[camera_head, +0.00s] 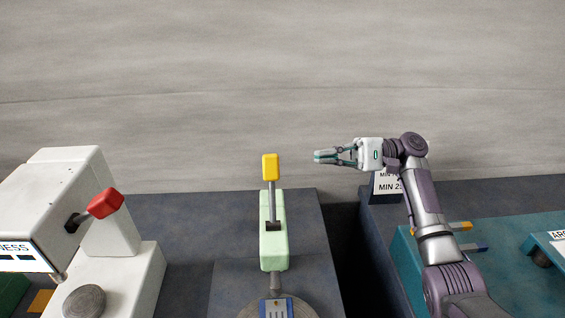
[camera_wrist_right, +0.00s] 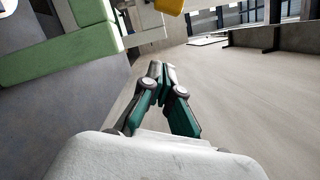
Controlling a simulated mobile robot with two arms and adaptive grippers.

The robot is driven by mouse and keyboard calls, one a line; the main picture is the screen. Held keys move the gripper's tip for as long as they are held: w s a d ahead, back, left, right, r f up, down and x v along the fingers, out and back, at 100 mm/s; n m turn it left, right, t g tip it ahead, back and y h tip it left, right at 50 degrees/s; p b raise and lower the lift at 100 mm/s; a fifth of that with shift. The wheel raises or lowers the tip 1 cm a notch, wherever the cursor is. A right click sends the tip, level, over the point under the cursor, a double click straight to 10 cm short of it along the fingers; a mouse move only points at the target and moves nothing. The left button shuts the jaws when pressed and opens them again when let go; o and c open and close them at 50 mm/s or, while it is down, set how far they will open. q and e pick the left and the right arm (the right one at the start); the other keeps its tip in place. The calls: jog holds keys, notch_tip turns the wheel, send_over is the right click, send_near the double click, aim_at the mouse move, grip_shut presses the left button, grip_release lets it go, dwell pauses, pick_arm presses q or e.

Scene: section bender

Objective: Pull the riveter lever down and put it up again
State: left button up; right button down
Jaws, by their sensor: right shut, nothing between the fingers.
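The riveter (camera_head: 273,232) is a narrow light-green machine near the middle of the head view. Its lever is a grey rod standing upright with a yellow grip (camera_head: 270,167) on top. My right gripper (camera_head: 317,156) is shut and empty, to the right of the yellow grip and apart from it, at about its height, with its fingers pointing left. In the right wrist view the closed fingertips (camera_wrist_right: 164,72) show, with part of the green riveter body (camera_wrist_right: 75,55) at upper left and the yellow grip (camera_wrist_right: 169,5) cut off at the top edge. My left gripper is not in view.
A white machine (camera_head: 110,275) with a red-knobbed lever (camera_head: 105,203) stands at the left. A dark gap (camera_head: 352,260) separates the riveter's table (camera_head: 306,225) from a teal machine (camera_head: 510,275) at the right.

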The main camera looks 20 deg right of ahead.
aim_at(272, 191)
jog(key=shift+a, duration=0.15)
jog(key=a+r+p, duration=0.1)
jog(key=a+p, duration=0.1)
jog(key=a, duration=0.1)
jog(key=s+a+r+p, duration=0.1)
jog(key=a+p, duration=0.1)
jog(key=a, duration=0.2)
jog(key=s+a+r+p, duration=0.1)
jog(key=a+p, duration=0.1)
jog(key=a, duration=0.1)
jog(key=shift+s+a, duration=0.15)
jog(key=shift+s, duration=0.05)
jog(key=shift+s+r+p, duration=0.15)
jog(key=shift+s+p, duration=0.3)
jog(key=shift+s, duration=0.1)
